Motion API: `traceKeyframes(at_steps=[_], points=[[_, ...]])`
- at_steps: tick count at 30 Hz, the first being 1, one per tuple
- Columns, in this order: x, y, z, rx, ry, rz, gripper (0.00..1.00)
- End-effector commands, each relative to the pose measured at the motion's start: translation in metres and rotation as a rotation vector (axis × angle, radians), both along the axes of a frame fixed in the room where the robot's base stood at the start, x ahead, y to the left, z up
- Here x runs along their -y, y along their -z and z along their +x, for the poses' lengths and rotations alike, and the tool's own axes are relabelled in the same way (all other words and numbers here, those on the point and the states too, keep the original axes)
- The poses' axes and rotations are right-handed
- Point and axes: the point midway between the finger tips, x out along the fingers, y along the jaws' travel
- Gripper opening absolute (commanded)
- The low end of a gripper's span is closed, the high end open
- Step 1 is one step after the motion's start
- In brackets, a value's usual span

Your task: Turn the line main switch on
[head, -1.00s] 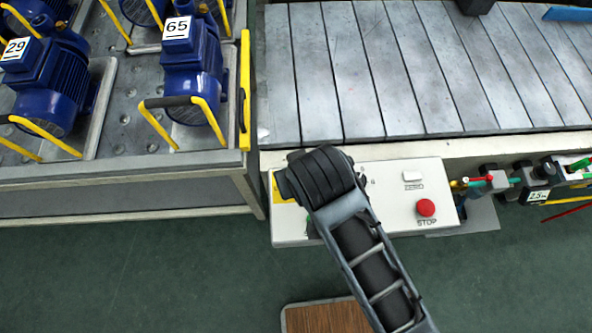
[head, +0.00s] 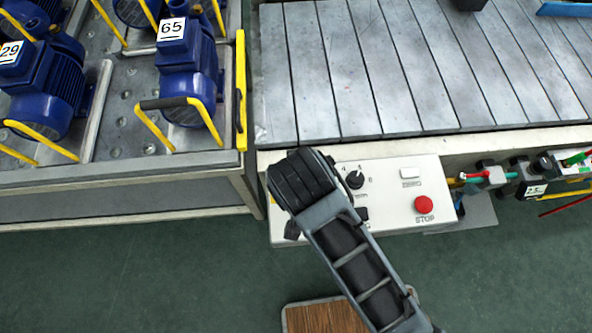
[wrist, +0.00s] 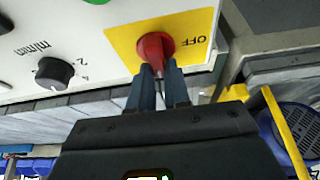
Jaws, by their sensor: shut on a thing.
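The line main switch is a red rotary knob (wrist: 153,46) on a yellow plate (wrist: 118,42) marked OFF. In the wrist view the OFF lettering lies right of the knob and reads upside down. My gripper (wrist: 161,75) is shut on the red knob, with one finger on each side of its grip. The exact angle of the knob is hard to tell behind the fingers. In the head view my arm covers the switch and fingertips at the left end of the white control panel (head: 390,214).
The panel also carries a black dial (head: 355,179), a white button (head: 410,173) and a red STOP button (head: 424,204). A slatted conveyor (head: 400,70) lies behind it. A table with blue pumps (head: 187,75) stands left. Valves and hoses (head: 520,178) are at right.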

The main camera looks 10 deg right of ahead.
Motion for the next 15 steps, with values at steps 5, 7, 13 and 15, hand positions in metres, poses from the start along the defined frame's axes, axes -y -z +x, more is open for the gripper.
traceKeyframes(at_steps=[5,7,13,15], points=[[0.0005,0.0002,0.0,-0.001,0.001,0.0,0.25],[0.0005,0.0002,0.0,-0.001,0.001,0.0,0.31],[0.0002,0.0001,-0.0001,-0.001,0.0,0.0,0.43],[0.0002,0.0001,-0.0001,-0.001,0.0,0.0,0.43]])
